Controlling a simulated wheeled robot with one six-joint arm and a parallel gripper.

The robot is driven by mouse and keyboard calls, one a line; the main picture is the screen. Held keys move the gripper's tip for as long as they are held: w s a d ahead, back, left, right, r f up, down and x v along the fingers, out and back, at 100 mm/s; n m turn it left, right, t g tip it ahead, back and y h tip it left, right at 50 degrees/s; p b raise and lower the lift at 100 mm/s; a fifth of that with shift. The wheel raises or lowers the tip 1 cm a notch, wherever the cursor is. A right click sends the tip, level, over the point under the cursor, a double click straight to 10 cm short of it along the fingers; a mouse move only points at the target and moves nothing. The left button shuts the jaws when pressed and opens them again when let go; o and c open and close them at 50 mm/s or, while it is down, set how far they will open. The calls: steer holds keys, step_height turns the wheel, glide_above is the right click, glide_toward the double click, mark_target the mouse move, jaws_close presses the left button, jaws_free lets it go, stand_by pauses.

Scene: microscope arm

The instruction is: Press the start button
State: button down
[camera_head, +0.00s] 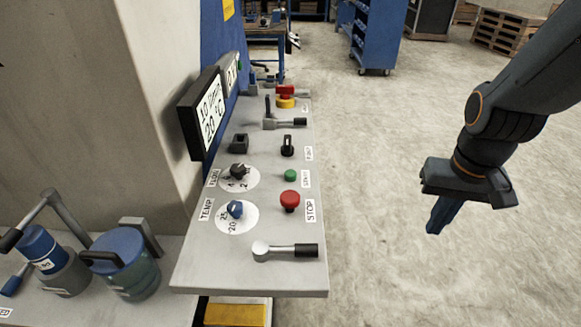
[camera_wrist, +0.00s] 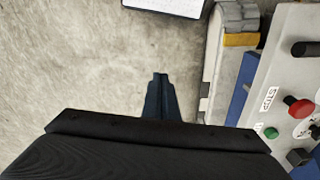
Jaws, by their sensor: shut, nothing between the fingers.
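The green start button (camera_head: 290,175) sits on the grey control panel (camera_head: 275,270), beside a START label and just behind the red STOP button (camera_head: 290,200). In the wrist view the green button (camera_wrist: 271,132) is at the lower right, near the red STOP button (camera_wrist: 300,107). My gripper (camera_head: 434,230) is to the right of the panel, over the open floor, apart from every control. Its blue fingers are together and point down, with nothing between them. In the wrist view the closed fingers (camera_wrist: 159,80) show at the centre over bare floor.
A lever with a black grip (camera_head: 290,250) lies at the panel's front. Dials (camera_head: 238,172), a black switch (camera_head: 287,146) and a red-and-yellow emergency stop (camera_head: 285,96) surround the buttons. Screens (camera_head: 208,112) stand along the left. The floor right of the panel is clear.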

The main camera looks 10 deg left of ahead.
steer(key=w+a+r, duration=0.2)
steer(key=w+a, duration=0.4)
step_height(320, 180, up, 11)
steer(key=n+g, duration=0.1)
steer(key=n, duration=0.1)
glide_above(290, 173)
steer(key=shift+f, duration=0.1)
step_height(290, 173, down, 14)
steer(key=p, duration=0.3)
